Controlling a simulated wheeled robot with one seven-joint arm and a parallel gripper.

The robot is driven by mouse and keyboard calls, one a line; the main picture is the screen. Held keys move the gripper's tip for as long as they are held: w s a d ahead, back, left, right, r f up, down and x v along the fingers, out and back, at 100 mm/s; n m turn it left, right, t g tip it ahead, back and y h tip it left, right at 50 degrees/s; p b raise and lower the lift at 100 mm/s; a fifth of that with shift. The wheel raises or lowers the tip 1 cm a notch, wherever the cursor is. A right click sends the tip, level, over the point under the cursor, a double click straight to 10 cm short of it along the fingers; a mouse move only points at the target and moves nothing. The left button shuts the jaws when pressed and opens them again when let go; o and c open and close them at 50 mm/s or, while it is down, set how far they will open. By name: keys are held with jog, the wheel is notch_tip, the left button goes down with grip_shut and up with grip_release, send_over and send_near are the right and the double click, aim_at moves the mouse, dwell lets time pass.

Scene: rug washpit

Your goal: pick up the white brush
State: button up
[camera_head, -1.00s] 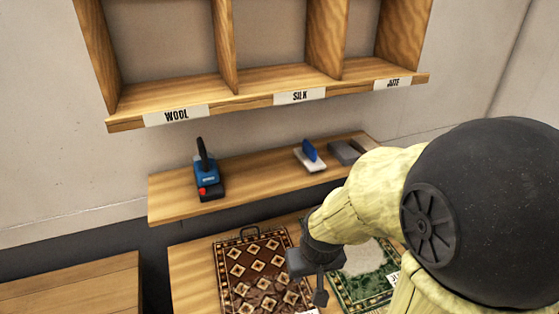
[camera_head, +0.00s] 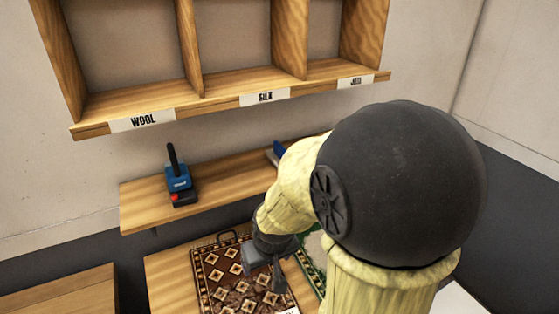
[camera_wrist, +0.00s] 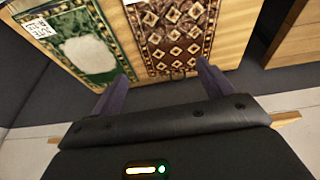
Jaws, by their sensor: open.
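The white brush shows in the head view only as a bit of its blue upper part (camera_head: 278,152), on the narrow wall shelf (camera_head: 225,182). My arm hides the rest, including its white base. My gripper (camera_head: 266,272) is open and empty, in front of and below the shelf, over the brown patterned rug (camera_head: 225,272). In the wrist view my gripper (camera_wrist: 163,75) has its two dark fingers spread, with nothing between them. The brush is not in the wrist view.
A blue and black tool (camera_head: 179,183) with a red knob stands at the shelf's left. Above are wooden cubbies labelled WOOL (camera_head: 142,121), SILK and JUTE. A green rug (camera_wrist: 88,48) lies beside the brown one. A wooden surface (camera_head: 65,295) is at lower left.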

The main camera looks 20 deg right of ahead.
jog(key=w+d+r+n+t+h+b, duration=0.1)
jog(key=w+d+r+t+h+b, duration=0.15)
jog(key=w+d, duration=0.7)
jog(key=w+d+r+n+t+h+b, duration=0.1)
jog(key=w+d+r+t+h+b, duration=0.2)
jog(key=w+d, duration=0.65)
jog(key=w+d+r+n+t+b, duration=0.2)
jog(key=d+r+n+t+b, duration=0.15)
jog(key=d+r+n, duration=0.35)
jog(key=w+d+r+n+t+b, duration=0.3)
jog(key=d+r+n+t, duration=0.25)
jog(key=d+n, duration=0.2)
jog(key=w+a+f+n+g+y+b, duration=0.2)
jog(key=a+n+g+y+b, duration=0.4)
jog(key=n, duration=0.8)
jog(key=s+a+f+n+g+b, duration=0.2)
jog(key=a+f+n+g, duration=0.4)
jog(key=f, duration=0.4)
jog(key=shift+s+a+f+g+b, duration=0.4)
jog(key=shift+a+g+b, duration=0.2)
jog(key=shift+a+g, duration=0.4)
jog(key=shift+w+a+r, duration=0.1)
